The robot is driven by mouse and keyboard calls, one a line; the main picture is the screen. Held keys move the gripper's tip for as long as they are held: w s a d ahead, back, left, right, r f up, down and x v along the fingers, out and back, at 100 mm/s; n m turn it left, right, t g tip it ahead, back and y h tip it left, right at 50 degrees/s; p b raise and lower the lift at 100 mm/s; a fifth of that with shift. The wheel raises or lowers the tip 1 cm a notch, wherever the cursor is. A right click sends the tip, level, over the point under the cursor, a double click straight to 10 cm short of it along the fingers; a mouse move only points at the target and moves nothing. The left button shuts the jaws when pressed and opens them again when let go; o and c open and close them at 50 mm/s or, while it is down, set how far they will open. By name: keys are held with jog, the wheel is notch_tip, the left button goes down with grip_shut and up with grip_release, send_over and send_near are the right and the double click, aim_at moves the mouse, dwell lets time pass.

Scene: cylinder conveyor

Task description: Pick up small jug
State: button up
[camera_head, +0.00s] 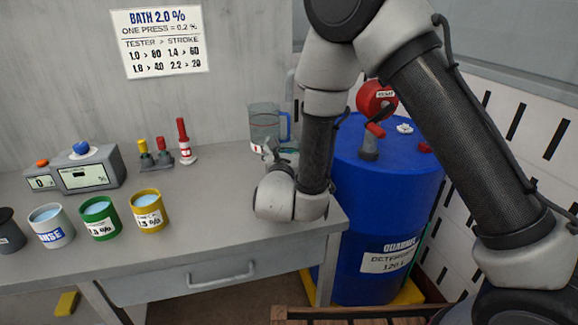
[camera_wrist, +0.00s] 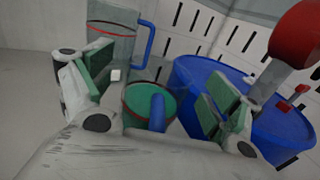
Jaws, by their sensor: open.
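A low jug with a greenish inside, a red ring and a blue handle (camera_wrist: 157,114) shows in the wrist view; it looks like the small jug. My gripper (camera_wrist: 158,95) is open, with a green-padded finger on each side of this jug in the picture; contact cannot be told. A taller clear jug (camera_wrist: 110,38) with a red line and blue handle stands just behind it, and also shows at the back of the bench in the head view (camera_head: 263,122).
A blue detergent drum (camera_head: 345,205) with a red pump (camera_head: 375,97) stands right of the grey bench (camera_head: 220,225). Several cups, including a yellow one (camera_head: 149,222), a grey tester (camera_head: 88,178) and a red-topped bottle (camera_head: 184,148) stand left.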

jog(key=shift+w, duration=0.4)
jog(key=c, duration=1.3)
jog(key=shift+r, duration=0.1)
